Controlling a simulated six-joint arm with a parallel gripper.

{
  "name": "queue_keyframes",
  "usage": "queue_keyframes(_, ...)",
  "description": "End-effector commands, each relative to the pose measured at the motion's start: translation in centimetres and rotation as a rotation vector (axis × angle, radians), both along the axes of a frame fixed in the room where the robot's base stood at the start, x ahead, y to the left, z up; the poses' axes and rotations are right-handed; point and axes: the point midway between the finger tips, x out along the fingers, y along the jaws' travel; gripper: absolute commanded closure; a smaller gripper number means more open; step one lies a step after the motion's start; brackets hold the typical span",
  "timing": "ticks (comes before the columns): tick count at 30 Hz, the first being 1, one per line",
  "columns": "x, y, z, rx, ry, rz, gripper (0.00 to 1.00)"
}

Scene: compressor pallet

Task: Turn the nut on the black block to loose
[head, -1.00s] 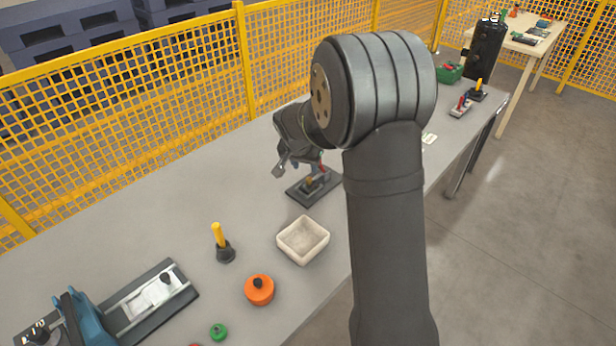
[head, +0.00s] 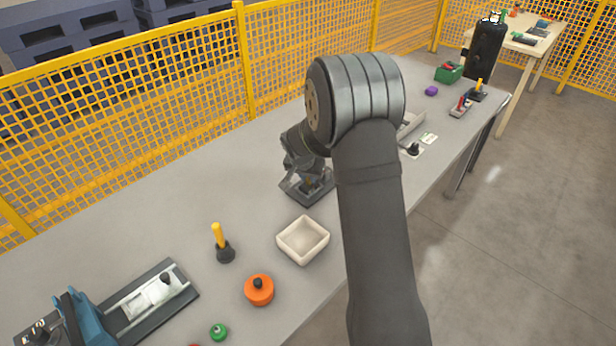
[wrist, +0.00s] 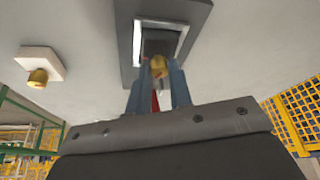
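The black block (head: 303,196) lies on the grey bench near the middle in the head view. Its dark base (wrist: 198,12) also shows at the top of the wrist view, with a bright-edged square recess. The brass-yellow nut (wrist: 158,66) is at that recess. My gripper (head: 308,181) is low over the block in the head view. In the wrist view my gripper (wrist: 160,72) has a blue-grey finger on each side of the nut. I cannot tell whether the fingers touch it. A red part (wrist: 155,101) shows between the fingers.
A pale open tray (head: 304,240) stands just in front of the block. A yellow-handled tool (head: 219,240), an orange round part (head: 259,290) and a green knob (head: 218,331) are toward the front left. A yellow mesh fence (head: 150,80) runs behind the bench.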

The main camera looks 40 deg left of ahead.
Motion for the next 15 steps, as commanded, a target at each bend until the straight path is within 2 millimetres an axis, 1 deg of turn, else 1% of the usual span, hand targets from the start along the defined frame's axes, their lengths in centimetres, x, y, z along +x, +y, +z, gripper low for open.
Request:
queue_keyframes(1, -0.01, 0.01, 0.01, 0.000, 0.000, 0.000, 0.92)
queue_keyframes(2, -0.01, 0.01, 0.01, 0.000, 0.000, 0.000, 0.98)
queue_keyframes(3, -0.01, 0.02, 0.01, 0.000, 0.000, 0.000, 1.00)
queue_keyframes(10, 0.00, -0.01, 0.02, 0.001, 0.000, 0.013, 1.00)
queue_keyframes(15, 0.04, -0.06, 0.03, 0.001, -0.001, 0.069, 1.00)
